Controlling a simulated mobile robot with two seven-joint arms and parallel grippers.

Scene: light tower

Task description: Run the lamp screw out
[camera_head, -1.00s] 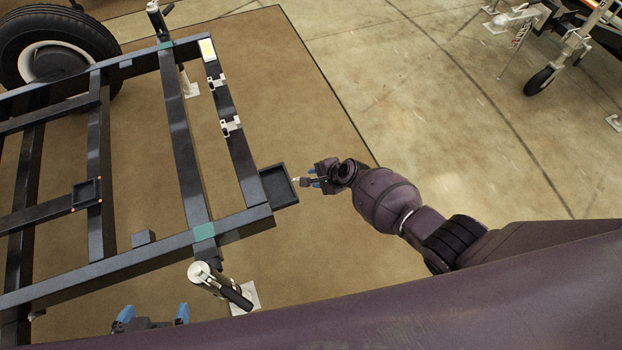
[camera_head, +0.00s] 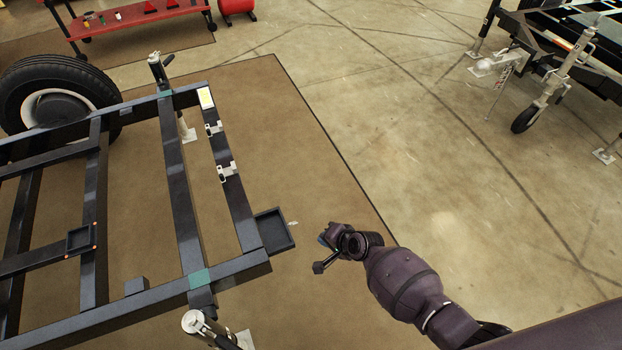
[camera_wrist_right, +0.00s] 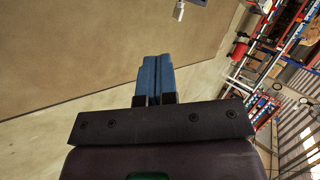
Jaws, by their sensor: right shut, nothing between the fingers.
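A small pale screw (camera_head: 293,223) shows beside the right edge of a shallow black tray-like housing (camera_head: 274,230) at the frame's corner. Whether it still sits in the housing is too small to tell. My right gripper (camera_head: 322,240) is to the right of the screw, apart from it. In the right wrist view its blue fingers (camera_wrist_right: 155,78) are pressed together with nothing between them. A small pale piece, likely the screw (camera_wrist_right: 179,11), shows at the top of that view beyond the fingertips. My left gripper is out of view.
The black trailer frame (camera_head: 178,185) fills the left, with a jack (camera_head: 203,326) at its near corner and a wheel (camera_head: 55,105) behind. A red bench (camera_head: 140,18) stands at the back. Another trailer (camera_head: 560,65) is at upper right. Floor between is clear.

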